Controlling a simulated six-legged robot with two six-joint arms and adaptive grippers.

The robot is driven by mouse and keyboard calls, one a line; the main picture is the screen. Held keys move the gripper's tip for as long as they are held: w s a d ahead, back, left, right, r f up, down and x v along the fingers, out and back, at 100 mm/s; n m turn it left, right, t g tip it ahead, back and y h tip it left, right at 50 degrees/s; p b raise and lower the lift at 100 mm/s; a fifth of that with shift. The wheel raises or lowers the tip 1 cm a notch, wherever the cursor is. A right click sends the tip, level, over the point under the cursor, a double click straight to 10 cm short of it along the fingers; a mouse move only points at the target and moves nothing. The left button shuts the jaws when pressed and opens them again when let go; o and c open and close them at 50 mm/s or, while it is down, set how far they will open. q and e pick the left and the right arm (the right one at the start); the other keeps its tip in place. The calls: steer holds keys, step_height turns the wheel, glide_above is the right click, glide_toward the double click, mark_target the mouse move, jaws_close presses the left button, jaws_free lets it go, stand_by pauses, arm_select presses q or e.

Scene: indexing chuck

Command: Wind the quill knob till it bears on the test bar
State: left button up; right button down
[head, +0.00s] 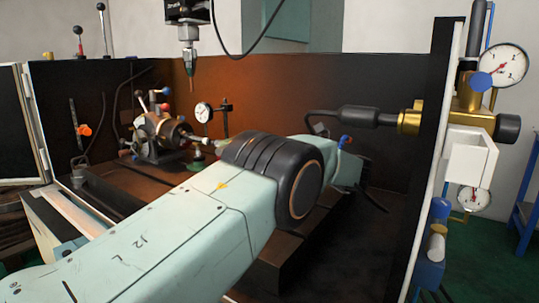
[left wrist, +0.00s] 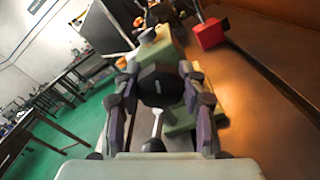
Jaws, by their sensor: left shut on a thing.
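In the left wrist view my left gripper (left wrist: 159,72) is shut on a dark, faceted knob (left wrist: 162,86), with one finger on each side. I take this to be the quill knob. It sits at the near end of a pale green housing (left wrist: 162,48). In the head view the indexing chuck (head: 158,128) stands at the back left, with a short bar pointing right from it, possibly the test bar. My left arm hides the knob and gripper there. Whether the quill touches the bar cannot be seen. My right gripper is in neither view.
A dial gauge (head: 203,112) stands just right of the chuck. A brass valve with a pressure gauge (head: 502,65) is on the right wall. A red block (left wrist: 211,34) shows beyond the gripper in the wrist view.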

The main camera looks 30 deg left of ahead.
arm_select(q)
steer(key=shift+f, duration=0.1)
steer(key=o, duration=1.2)
steer(key=shift+c, duration=0.2)
steer(key=d, duration=0.7)
steer(key=shift+s+d, duration=0.25)
steer(key=shift+s, duration=0.05)
